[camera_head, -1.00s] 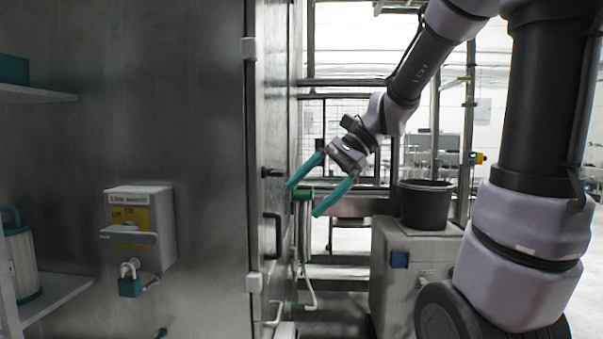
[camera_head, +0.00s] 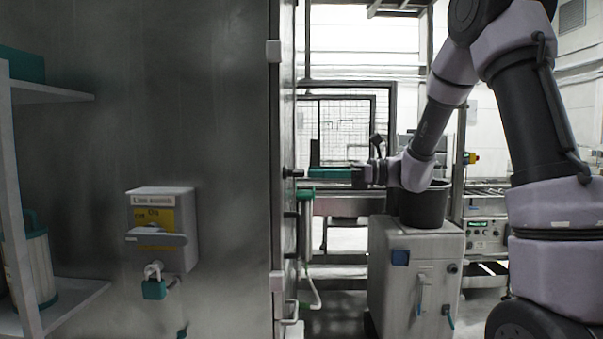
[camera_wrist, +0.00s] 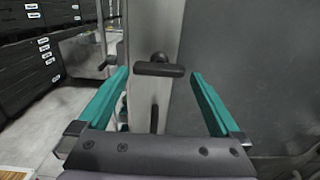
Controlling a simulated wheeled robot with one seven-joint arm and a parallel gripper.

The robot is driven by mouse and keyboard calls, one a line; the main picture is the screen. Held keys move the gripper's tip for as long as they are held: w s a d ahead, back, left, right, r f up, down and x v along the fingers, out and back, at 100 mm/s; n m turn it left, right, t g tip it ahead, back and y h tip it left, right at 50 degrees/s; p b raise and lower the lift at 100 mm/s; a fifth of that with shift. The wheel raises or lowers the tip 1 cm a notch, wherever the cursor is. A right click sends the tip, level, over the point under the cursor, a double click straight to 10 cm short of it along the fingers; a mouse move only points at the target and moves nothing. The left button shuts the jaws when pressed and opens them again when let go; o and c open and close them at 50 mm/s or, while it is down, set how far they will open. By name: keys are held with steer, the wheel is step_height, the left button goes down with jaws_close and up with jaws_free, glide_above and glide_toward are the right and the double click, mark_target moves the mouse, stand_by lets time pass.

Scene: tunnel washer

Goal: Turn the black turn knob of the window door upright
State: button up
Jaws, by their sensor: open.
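The black turn knob (camera_wrist: 160,68) is in the upper middle of the wrist view, its bar lying roughly level across the picture. It also shows in the head view as a small dark piece (camera_head: 291,173) sticking out from the door edge. My gripper (camera_wrist: 158,83) is open, with one green finger on each side of the knob in the wrist view and nothing between them touching. In the head view my gripper (camera_head: 312,173) points left at the knob from a short distance. The window door (camera_head: 287,120) is seen almost edge-on.
A grey panel with a switch box (camera_head: 160,228) and a green padlock (camera_head: 154,289) stands left. A black bucket (camera_head: 424,205) on a grey cabinet (camera_head: 410,265) stands just below my arm. A dark handle (camera_wrist: 154,120) is below the knob in the wrist view.

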mark_target(300, 170)
steer(key=shift+a, duration=2.45)
steer(key=c, duration=1.1)
steer(key=shift+o, duration=0.2)
